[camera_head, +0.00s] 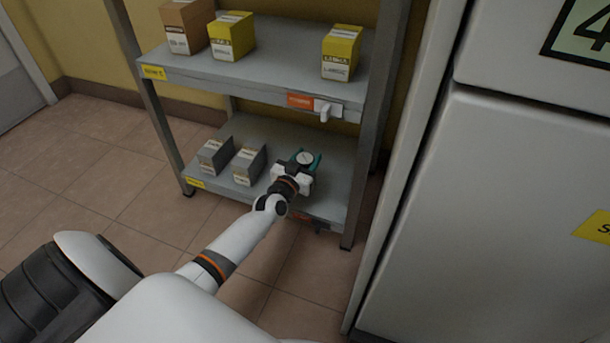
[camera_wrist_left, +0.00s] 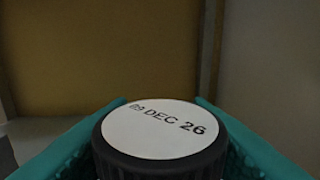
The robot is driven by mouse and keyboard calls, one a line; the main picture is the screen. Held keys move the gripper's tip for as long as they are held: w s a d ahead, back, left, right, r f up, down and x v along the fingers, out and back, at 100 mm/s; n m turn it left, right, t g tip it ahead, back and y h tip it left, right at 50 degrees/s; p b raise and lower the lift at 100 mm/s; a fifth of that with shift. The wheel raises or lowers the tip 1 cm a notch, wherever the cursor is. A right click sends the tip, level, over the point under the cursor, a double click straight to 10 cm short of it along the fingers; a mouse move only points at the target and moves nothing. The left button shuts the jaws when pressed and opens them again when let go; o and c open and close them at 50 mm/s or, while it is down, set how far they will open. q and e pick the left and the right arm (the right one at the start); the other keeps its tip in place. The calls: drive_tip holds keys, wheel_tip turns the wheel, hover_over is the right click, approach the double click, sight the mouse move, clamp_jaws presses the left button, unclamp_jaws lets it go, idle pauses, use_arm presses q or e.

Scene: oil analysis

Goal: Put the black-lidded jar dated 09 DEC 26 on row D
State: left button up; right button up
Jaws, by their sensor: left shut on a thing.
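The black-lidded jar (camera_wrist_left: 160,135) fills the lower middle of the left wrist view. Its white lid label reads 09 DEC 26. The teal fingers of my left gripper (camera_wrist_left: 160,140) are on both sides of it, shut on it. The gripper is over the right part of the lower shelf (camera_head: 335,190). I cannot tell whether the jar touches the shelf. My right gripper is not in view.
Two grey boxes (camera_head: 215,155) stand on the lower shelf, left of my gripper. The upper shelf (camera_head: 280,55) holds a brown box (camera_head: 187,27) and two yellow boxes (camera_head: 341,52). A shelf post (camera_head: 385,60) and a large white cabinet (camera_head: 500,200) are close on the right.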

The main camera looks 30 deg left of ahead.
use_arm(q)
drive_tip(key=shift+f+b, duration=1.8)
drive_tip(key=shift+f, duration=0.5)
drive_tip(key=shift+r, duration=0.15)
drive_tip(key=o, duration=1.2)
drive_tip(key=shift+f, duration=0.2)
